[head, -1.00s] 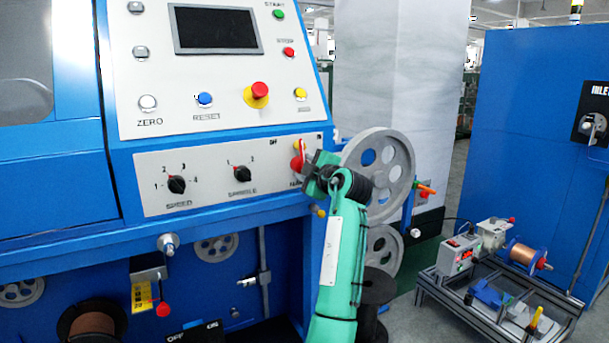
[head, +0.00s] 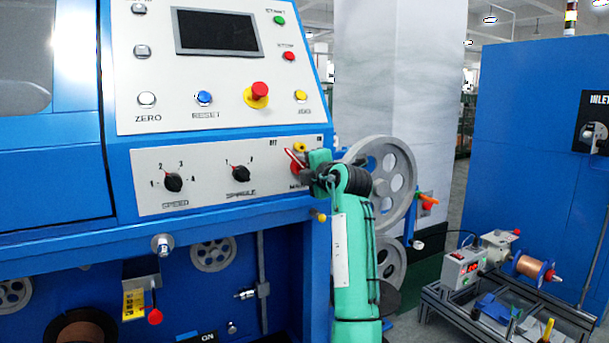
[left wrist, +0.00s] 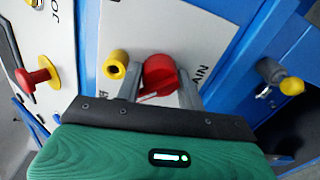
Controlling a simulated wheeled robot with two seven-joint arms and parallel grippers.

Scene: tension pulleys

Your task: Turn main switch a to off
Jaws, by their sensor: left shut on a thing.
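The main switch (head: 295,160) is a red knob with a white-striped handle on the right end of the lower panel. In the head view its handle slants up and left, toward the OFF label (head: 273,143); the ON label is at upper right. My left gripper (head: 304,173) reaches it from the right and hides part of it and of its MAIN label. In the left wrist view the red knob (left wrist: 160,75) sits between the two grey fingers of my left gripper (left wrist: 158,92), which is shut on it. My right gripper is not in view.
A yellow key-like part (head: 300,147) is just above the switch, close to the fingers. The red emergency button (head: 259,92) and SPINDLE knob (head: 239,172) are to the left. A grey pulley wheel (head: 385,175) stands just behind my gripper. A yellow-tipped peg (left wrist: 290,86) sticks out nearby.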

